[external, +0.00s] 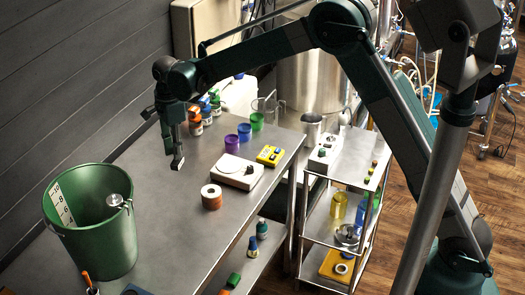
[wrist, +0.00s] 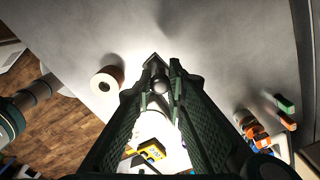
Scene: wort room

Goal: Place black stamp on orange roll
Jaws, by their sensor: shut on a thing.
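The orange roll (external: 211,199) stands upright on the steel table, its round top with the central hole facing up. In the wrist view the roll (wrist: 104,83) is left of my fingertips, apart from them. My gripper (external: 176,160) is above the table, to the left of the roll and higher than it. It is shut on a small dark thing, apparently the black stamp (wrist: 158,74), seen between the fingertips (wrist: 160,82) in the wrist view. The fingers partly hide the stamp, so its full shape is unclear.
A white scale (external: 236,173) and a yellow device (external: 270,156) lie behind and right of the roll. Purple cups (external: 231,143) and a green cup (external: 257,121) stand farther back, with bottles (external: 195,125) near the wall. A green bucket (external: 100,240) stands front left. Table around the roll is clear.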

